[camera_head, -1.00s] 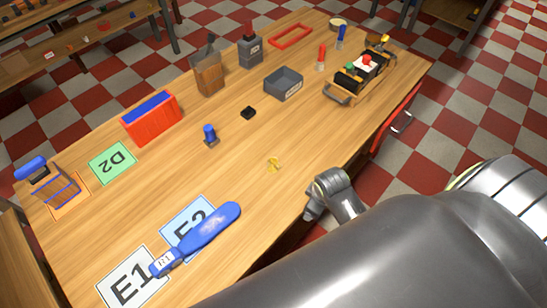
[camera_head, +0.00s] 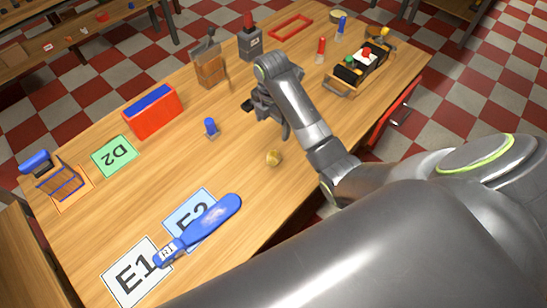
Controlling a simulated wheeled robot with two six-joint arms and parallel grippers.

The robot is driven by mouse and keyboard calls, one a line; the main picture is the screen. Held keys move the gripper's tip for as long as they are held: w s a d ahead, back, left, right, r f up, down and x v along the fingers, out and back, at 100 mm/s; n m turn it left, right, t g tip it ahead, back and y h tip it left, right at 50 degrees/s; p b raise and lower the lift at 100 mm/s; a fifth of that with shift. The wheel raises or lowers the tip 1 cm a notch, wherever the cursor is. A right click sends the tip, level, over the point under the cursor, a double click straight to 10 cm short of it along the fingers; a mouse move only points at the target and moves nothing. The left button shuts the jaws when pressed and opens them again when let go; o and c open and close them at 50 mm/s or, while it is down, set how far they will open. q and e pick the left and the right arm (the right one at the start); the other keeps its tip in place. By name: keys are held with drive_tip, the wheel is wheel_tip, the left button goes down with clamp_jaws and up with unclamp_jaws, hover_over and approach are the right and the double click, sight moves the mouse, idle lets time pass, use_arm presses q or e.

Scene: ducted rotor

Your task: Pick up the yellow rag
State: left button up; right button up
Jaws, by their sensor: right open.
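No clear cloth shape shows. A small yellow thing (camera_head: 378,31) is at the far end of the wooden tool tray, too small to tell if it is the rag. My left gripper is out of view.
A blue-topped peg (camera_head: 210,128), a red box (camera_head: 152,112) and a wooden holder (camera_head: 210,68) stand to the left. Red (camera_head: 321,48) and blue (camera_head: 341,26) cylinders stand near the tool tray (camera_head: 340,88).

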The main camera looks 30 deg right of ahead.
drive_tip(key=b, duration=0.3)
approach(274, 152)
drive_tip(key=f, duration=0.5)
drive_tip(key=shift+a+f+p, duration=0.15)
drive_tip(key=shift+a+p, duration=0.1)
drive_tip(key=shift+p, duration=0.05)
drive_tip(key=shift+d+f+p, duration=0.2)
drive_tip(key=shift+f+p, duration=0.25)
drive_tip(key=shift+f, duration=2.55)
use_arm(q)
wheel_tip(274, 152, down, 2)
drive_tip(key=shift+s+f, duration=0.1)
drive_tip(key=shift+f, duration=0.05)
use_arm(e)
drive_tip(key=shift+c, duration=0.2)
drive_tip(key=c, duration=1)
drive_tip(key=shift+c, duration=0.2)
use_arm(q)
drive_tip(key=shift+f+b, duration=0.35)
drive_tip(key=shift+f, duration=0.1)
use_arm(e)
wheel_tip(274, 152, up, 10)
drive_tip(key=shift+r, duration=0.1)
